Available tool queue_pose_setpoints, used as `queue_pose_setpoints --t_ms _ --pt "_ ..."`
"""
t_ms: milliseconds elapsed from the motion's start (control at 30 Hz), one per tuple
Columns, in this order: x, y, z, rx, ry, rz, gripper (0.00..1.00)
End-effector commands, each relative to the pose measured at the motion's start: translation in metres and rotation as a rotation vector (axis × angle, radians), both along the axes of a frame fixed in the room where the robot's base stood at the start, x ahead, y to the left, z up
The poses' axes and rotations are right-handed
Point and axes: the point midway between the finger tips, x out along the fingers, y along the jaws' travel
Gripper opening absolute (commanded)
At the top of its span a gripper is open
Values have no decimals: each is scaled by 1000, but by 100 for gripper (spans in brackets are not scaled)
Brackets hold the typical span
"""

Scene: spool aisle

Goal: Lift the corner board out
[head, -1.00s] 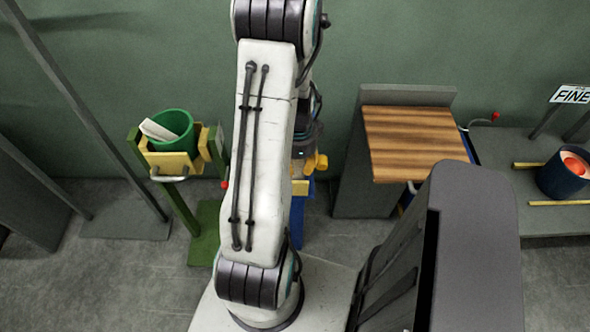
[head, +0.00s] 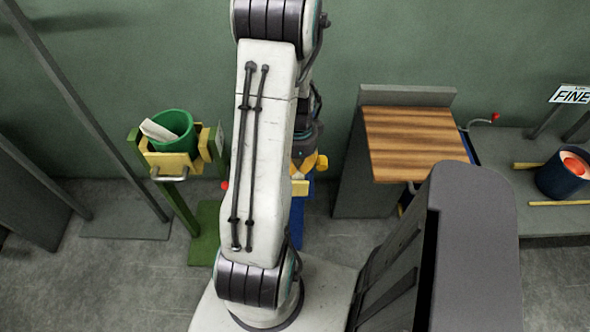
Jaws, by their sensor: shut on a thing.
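My gripper (head: 310,162) shows only in part, behind my white upper arm, at a blue stand (head: 296,222) with a yellow block (head: 300,188). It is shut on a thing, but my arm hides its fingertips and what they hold. I cannot tell from this view whether that thing is a corner board. A pale, board-like piece (head: 157,130) leans tilted in a green bucket (head: 180,120) at the left, well apart from my gripper.
The bucket sits in a yellow holder (head: 173,162) on a green stand (head: 180,210). A wood-topped bench (head: 410,140) stands right of my gripper. A grey table at the far right bears a dark blue container (head: 560,178). The green wall (head: 410,45) is behind.

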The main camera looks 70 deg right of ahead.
Motion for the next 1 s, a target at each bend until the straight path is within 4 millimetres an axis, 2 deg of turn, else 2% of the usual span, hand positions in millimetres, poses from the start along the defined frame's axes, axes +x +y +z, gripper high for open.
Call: queue_pose_setpoints --t_ms 1000 --pt "0 0 74 -1 0 0 0"
